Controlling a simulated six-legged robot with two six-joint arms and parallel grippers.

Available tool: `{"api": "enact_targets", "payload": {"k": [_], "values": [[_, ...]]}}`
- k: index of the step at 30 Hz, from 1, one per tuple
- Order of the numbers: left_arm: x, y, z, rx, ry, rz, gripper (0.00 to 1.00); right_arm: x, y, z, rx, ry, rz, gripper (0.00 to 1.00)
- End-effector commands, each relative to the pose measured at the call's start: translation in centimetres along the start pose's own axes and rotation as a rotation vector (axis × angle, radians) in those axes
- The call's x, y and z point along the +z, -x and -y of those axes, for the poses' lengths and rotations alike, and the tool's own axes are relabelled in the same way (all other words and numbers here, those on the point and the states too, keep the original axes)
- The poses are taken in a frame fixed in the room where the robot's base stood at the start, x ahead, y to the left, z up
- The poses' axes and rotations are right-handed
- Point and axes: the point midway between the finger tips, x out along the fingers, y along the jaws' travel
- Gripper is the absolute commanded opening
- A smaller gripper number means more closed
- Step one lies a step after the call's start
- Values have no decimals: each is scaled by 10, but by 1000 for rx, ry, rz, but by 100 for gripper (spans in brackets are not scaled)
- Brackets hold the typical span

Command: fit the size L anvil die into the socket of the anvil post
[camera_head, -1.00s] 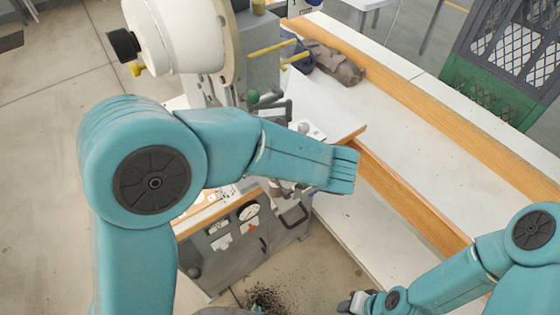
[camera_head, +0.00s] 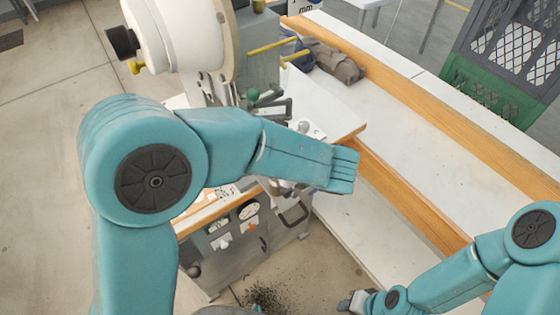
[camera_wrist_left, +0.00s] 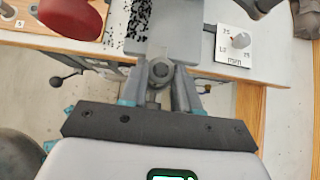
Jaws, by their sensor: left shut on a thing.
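My left gripper (camera_wrist_left: 160,88) is shut on a small grey metal piece (camera_wrist_left: 160,70), which looks like the anvil die; no size mark is readable. It points at a grey metal block (camera_wrist_left: 176,42) of the press, at the bench edge. Whether die and block touch, and where the socket is, I cannot tell. In the head view my left forearm hides most of the gripper and the anvil area. My right gripper (camera_head: 356,302) is low at the bottom, away from the press; its finger opening is unclear.
The white press (camera_head: 185,35) stands over the bench. A red round part (camera_wrist_left: 75,16) is at left. Black bits (camera_wrist_left: 138,18) lie near the block. A green-and-grey crate (camera_head: 500,80) stands far right.

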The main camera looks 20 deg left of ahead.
Motion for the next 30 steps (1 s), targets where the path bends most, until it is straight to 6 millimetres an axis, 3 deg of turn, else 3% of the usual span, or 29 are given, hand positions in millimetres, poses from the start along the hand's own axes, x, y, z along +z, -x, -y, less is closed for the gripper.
{"api": "enact_targets", "payload": {"k": [30], "values": [[-5,-5,0,0,0,0,2,0,-4,-2,0,0,0,32]]}}
